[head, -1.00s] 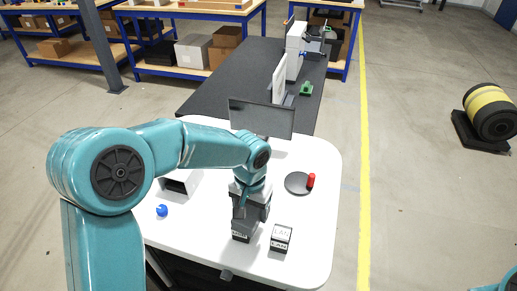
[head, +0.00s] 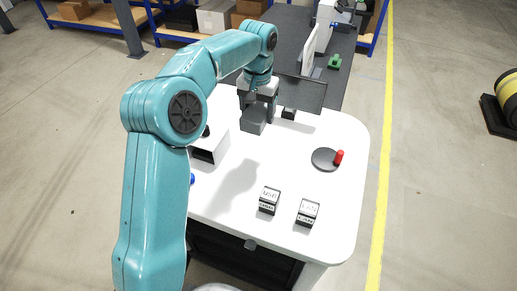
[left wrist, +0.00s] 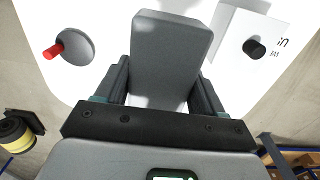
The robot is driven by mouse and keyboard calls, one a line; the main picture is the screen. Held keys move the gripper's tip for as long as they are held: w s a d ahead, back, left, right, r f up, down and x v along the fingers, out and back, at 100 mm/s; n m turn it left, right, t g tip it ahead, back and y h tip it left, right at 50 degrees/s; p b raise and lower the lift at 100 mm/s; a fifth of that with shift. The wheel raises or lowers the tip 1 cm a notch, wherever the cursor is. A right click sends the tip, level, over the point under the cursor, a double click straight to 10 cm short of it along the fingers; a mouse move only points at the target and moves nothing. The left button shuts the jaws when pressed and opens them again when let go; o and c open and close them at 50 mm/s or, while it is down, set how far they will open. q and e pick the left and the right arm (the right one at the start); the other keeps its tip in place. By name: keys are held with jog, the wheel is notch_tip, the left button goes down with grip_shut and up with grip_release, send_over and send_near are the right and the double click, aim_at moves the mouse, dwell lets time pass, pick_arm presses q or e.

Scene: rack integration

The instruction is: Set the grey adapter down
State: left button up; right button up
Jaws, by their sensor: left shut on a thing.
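My left gripper (head: 256,96) is over the back part of the white table (head: 345,215), shut on the grey adapter (head: 253,120). The adapter is a plain grey block below the jaws, apparently held above the tabletop. In the left wrist view the adapter (left wrist: 170,50) sits between the two dark fingers (left wrist: 160,92), its far end pointing away from the wrist. My right gripper is not in view.
A white box (head: 212,143) with a dark opening stands left of the adapter. A dark panel (head: 303,93) stands behind. A grey disc (head: 322,160) with a red peg (head: 340,157) lies right. USB (head: 269,200) and LAN (head: 307,212) blocks stand in front; the middle is clear.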

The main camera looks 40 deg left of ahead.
pick_arm(q)
send_over(258, 163)
notch_tip(258, 163, down, 15)
jog(key=shift+r+p, duration=0.15)
jog(key=shift+p, duration=0.15)
notch_tip(258, 163, down, 4)
jog(key=shift+w+a+f, duration=0.1)
jog(key=shift+w, duration=0.05)
jog(key=shift+f, duration=0.2)
jog(key=o, duration=1.3)
jog(key=shift+r, duration=0.1)
